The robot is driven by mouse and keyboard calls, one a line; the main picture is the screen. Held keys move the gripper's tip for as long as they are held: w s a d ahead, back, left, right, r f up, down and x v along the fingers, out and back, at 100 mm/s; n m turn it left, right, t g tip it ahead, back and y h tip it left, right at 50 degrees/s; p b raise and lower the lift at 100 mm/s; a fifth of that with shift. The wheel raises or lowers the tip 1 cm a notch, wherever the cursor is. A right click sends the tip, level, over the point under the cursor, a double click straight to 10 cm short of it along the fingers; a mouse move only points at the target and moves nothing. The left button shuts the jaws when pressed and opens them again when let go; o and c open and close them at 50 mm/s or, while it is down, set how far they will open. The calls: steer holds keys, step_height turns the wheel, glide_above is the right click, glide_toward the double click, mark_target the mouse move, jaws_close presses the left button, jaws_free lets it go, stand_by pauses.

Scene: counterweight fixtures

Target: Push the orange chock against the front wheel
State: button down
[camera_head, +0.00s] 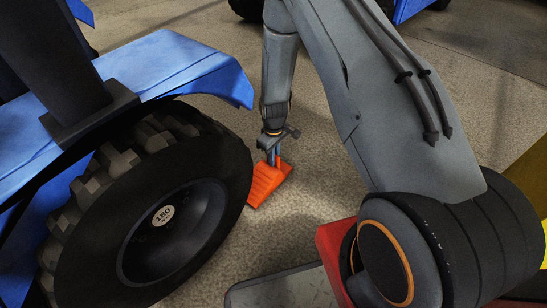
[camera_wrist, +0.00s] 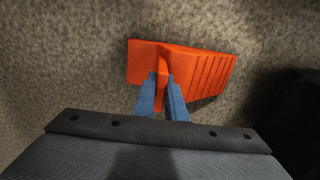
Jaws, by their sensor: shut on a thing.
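The orange chock (camera_head: 266,184) lies on the ground just right of the big black front wheel (camera_head: 225,155), which carries a "180" label on its hub. In the wrist view the chock (camera_wrist: 205,72) has a ridged slope on its right side and a raised rib in the middle. My gripper (camera_head: 272,158) reaches down to it, and its blue fingers (camera_wrist: 163,80) are shut on the rib. A dark shape (camera_wrist: 290,115), probably the tyre, is at the right of the wrist view. A strip of ground shows between it and the chock. The chock's lower side is hidden.
A blue fender (camera_head: 185,68) of the vehicle overhangs the wheel at the upper left. A dark post (camera_head: 60,60) stands on the blue bodywork. Another dark wheel (camera_head: 246,8) shows at the top edge. Speckled bare floor (camera_head: 320,170) is free to the right of the chock.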

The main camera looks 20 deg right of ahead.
steer(key=shift+f, duration=0.2)
steer(key=c, duration=1.7)
jaws_free()
